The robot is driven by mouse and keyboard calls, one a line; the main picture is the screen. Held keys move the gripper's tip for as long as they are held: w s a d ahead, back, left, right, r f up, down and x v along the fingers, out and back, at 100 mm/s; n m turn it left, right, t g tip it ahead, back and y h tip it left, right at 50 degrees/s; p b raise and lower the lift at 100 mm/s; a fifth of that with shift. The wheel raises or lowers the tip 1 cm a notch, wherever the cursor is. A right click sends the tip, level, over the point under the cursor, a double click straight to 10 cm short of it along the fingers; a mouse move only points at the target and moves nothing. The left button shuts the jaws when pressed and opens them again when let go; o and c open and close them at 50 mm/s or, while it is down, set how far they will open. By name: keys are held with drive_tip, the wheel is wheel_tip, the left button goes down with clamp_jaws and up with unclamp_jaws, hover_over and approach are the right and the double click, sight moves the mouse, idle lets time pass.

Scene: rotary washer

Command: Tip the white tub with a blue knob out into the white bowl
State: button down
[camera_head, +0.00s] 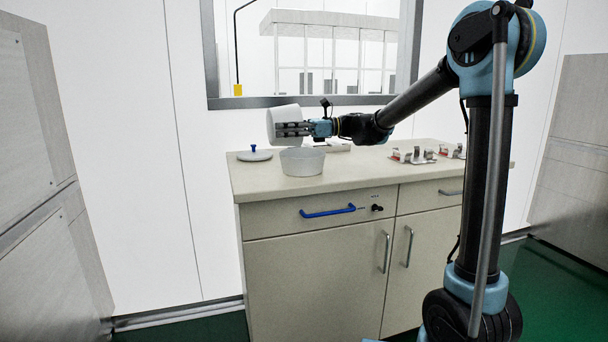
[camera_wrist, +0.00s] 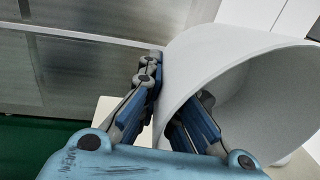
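The white tub (camera_head: 284,116) is held up above the counter, tipped on its side. Its mouth faces my wrist and the lower right in the wrist view (camera_wrist: 215,65). My gripper (camera_head: 293,129) is shut on its wall, with one finger outside and one seemingly inside the mouth. The visible inside wall is bare; the deeper inside is hidden. The white bowl (camera_head: 302,162) stands upright on the counter just below the tub, apart from it. A white lid (camera_head: 255,156) with a blue knob (camera_head: 254,147) lies on the counter left of the bowl.
The beige counter (camera_head: 350,174) has several red-and-metal items (camera_head: 414,155) at its right and a small flat white item (camera_head: 339,146) behind the bowl. A window frame (camera_head: 300,101) is on the wall behind. The counter's front right is clear.

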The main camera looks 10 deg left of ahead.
sight(286, 119)
drive_tip(key=shift+w+d+r+g+y, duration=0.3)
drive_tip(key=shift+d+r+g+y, duration=0.15)
drive_tip(key=shift+y, duration=0.25)
idle(0.3)
drive_tip(key=shift+s+a+f, duration=0.1)
drive_tip(key=shift+a+f+t+h, duration=0.1)
drive_tip(key=shift+a+t+h, duration=0.05)
drive_tip(key=shift+t+h, duration=0.15)
drive_tip(key=b, duration=0.3)
drive_tip(key=shift+r, duration=0.25)
drive_tip(key=b, duration=0.3)
drive_tip(key=shift+r, duration=0.3)
drive_tip(key=shift+r+b, duration=0.15)
drive_tip(key=shift+b, duration=0.5)
drive_tip(key=shift+s+r, duration=0.1)
drive_tip(key=shift+r, duration=0.65)
drive_tip(key=shift+f, duration=1.5)
